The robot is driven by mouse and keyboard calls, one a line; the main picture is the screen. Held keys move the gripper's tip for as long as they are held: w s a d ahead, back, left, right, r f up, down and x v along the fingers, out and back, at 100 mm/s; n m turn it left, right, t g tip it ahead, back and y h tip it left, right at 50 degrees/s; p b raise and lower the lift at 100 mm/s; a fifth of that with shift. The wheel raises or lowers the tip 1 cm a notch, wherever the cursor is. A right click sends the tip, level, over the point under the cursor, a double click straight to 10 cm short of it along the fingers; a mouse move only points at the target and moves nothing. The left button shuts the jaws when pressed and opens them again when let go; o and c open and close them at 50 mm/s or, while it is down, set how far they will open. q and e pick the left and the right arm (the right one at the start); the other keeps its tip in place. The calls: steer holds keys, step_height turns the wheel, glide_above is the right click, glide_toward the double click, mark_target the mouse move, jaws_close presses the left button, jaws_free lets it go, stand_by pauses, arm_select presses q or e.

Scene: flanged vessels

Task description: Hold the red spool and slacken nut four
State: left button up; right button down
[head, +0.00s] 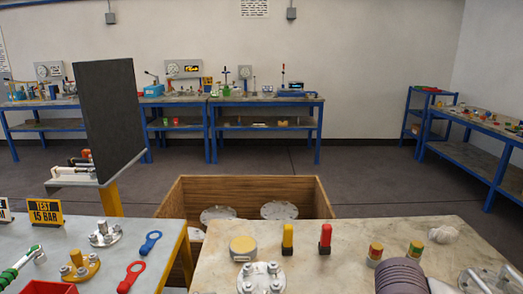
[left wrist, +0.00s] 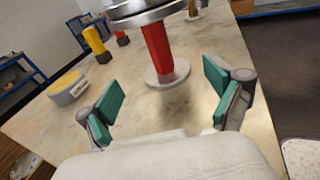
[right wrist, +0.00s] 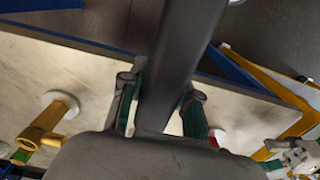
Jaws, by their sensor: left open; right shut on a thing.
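The red spool (left wrist: 157,48) stands upright in the left wrist view, a red faceted column on a round grey foot, with a grey metal disc (left wrist: 142,13) at its top, cut by the frame. My left gripper (left wrist: 163,95) is open, its green pads apart, with the spool beyond them and no contact visible. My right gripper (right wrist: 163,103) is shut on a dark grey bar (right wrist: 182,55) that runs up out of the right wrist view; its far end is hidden. I cannot tell nut four apart in any view. Neither gripper is recognisable in the head view.
On the right table (head: 215,262) are a bolted flange (head: 262,279), a yellow-topped round tin (head: 243,248), and yellow (head: 287,238) and red (head: 325,238) upright pieces. A wooden crate (head: 250,187) stands behind.

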arm_select(q)
steer(key=shift+w, duration=0.4)
arm_select(e)
steer(key=shift+w, duration=0.35)
arm_select(q)
steer(key=shift+d, duration=0.2)
arm_select(e)
steer(key=shift+r, duration=0.1)
arm_select(q)
steer(key=shift+d+r, duration=0.15)
steer(key=shift+d, duration=0.25)
arm_select(e)
steer(key=shift+s+r, duration=0.15)
steer(key=shift+s, duration=0.05)
arm_select(q)
steer(key=b+x, duration=0.1)
steer(key=x, duration=0.5)
steer(key=shift+d, duration=0.35)
arm_select(e)
steer(key=shift+s+f, duration=0.1)
steer(key=shift+f, duration=0.4)
arm_select(q)
steer(key=shift+x, duration=0.95)
arm_select(e)
steer(key=shift+f, duration=0.25)
arm_select(q)
steer(key=c, duration=1.6)
